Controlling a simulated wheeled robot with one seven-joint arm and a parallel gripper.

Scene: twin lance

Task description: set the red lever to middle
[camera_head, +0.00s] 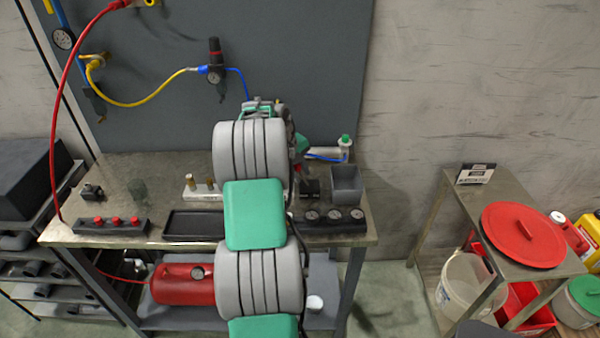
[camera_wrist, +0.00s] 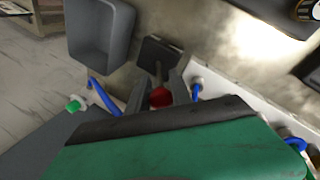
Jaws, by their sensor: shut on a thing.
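The red lever (camera_wrist: 160,97) shows in the wrist view as a red knob on a thin metal stem that rises from a dark base (camera_wrist: 155,52). My gripper (camera_wrist: 158,90) has a finger on each side of the lever and is shut on it near the knob. In the head view my arm hides most of the gripper and lever. The lever's dark base (camera_head: 311,188) shows just right of my arm on the workbench. I cannot tell the lever's exact position from these views.
A grey open bin (camera_head: 346,183) stands right of the lever base and also shows in the wrist view (camera_wrist: 100,40). A gauge block (camera_head: 335,221) lies in front. A black tray (camera_head: 195,225) and red-button box (camera_head: 112,226) lie left. A blue hose (camera_wrist: 105,97) runs close by.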

